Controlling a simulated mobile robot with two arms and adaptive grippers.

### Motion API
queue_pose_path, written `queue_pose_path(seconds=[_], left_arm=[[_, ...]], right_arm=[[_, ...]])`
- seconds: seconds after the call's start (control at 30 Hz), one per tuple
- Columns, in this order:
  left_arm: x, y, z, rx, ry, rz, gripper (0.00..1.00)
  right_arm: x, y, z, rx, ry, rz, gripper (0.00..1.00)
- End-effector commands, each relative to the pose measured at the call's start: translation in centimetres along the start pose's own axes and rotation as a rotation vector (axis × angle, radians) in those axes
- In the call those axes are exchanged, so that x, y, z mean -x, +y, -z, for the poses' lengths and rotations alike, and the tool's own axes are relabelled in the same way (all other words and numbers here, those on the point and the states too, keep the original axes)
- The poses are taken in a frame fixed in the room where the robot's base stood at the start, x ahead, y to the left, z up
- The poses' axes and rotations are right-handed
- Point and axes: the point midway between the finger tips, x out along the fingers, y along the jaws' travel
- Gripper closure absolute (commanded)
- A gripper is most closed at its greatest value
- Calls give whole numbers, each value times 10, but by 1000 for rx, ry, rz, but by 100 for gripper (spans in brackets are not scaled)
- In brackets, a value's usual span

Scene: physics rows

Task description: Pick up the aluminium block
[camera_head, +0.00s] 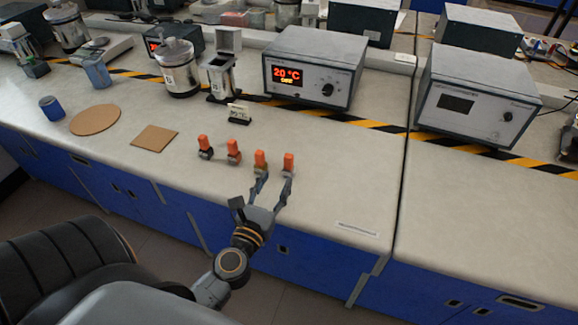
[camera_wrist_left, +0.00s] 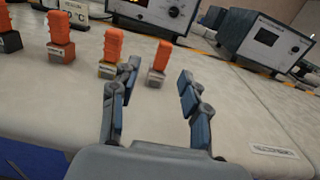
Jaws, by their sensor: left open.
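Several small metal blocks with orange tops stand upright in a row on the bench. The rightmost has a silver-grey base and looks like the aluminium block (camera_head: 288,161); it also shows in the left wrist view (camera_wrist_left: 160,58). My left gripper (camera_head: 275,181) is open at the near side of the row. In the left wrist view, the aluminium block shows between the two fingers of the left gripper (camera_wrist_left: 158,82), beyond their tips and nearer the left finger. No contact is visible. My right gripper is not in view.
A brass-coloured block (camera_head: 261,161) stands close to the left, near the left finger. A reddish block (camera_head: 233,151) and a dark-based block (camera_head: 204,147) stand farther left. A small label stand (camera_head: 239,114) is behind them. The bench right of the row is clear.

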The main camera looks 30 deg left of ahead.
Motion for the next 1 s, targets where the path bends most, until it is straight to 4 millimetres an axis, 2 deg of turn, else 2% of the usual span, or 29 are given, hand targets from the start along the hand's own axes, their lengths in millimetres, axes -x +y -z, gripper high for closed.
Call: queue_pose_path(seconds=[0.03,0.1,0.37,0.63,0.77,0.97,1.0], left_arm=[[-12,0,-5,-1,-3,0,54],[-23,0,-3,-2,-2,1,54],[-43,-1,-1,-4,-1,2,54],[-82,-6,0,-3,-1,3,54],[-90,-6,2,-3,1,3,54],[-90,-6,2,-3,1,3,54],[-90,-6,2,-3,1,3,58]], right_arm=[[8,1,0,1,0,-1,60],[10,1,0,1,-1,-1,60],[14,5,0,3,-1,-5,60],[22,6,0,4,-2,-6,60],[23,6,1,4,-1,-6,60],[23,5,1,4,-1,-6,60],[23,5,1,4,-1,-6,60]])
